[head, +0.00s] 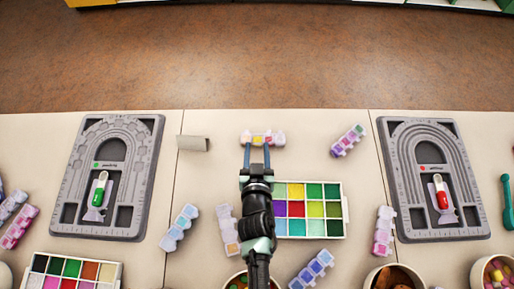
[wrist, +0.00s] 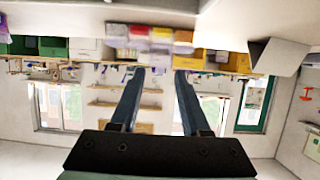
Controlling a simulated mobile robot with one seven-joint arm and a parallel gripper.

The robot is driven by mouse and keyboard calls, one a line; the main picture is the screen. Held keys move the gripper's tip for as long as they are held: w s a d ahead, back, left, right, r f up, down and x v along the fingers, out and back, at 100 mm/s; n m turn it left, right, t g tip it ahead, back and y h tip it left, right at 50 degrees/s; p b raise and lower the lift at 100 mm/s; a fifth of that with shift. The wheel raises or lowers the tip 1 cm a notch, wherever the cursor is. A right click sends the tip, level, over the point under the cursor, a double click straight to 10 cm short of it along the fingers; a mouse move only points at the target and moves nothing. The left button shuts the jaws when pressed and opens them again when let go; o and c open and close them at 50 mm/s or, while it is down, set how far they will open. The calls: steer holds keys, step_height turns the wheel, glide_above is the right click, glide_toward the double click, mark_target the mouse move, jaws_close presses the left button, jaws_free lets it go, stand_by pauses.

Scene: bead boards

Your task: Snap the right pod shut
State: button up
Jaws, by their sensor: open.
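A small pale bead strip (head: 262,139) with several pods, holding yellow, orange and red beads, lies at the top middle of the table in the head view. A pale, raised-looking piece, perhaps an open lid, shows at its right end; I cannot tell for sure. My gripper (head: 258,147) is open, its two fingers pointing at the strip's near side, with nothing between them. I cannot tell whether they touch it. In the wrist view the gripper (wrist: 158,75) is open, and a blurred strip with coloured parts (wrist: 160,38) shows beyond the fingertips.
Grey bead boards stand left (head: 150,175) and right (head: 390,215), each with a capsule. A colour tray (head: 344,215) lies right of my arm. Other bead strips (head: 348,140) lie around. A small grey block (head: 193,143) is left of the strip. Bowls line the near edge.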

jaws_close()
steer(key=shift+r+p, duration=0.15)
steer(key=shift+p, duration=0.15)
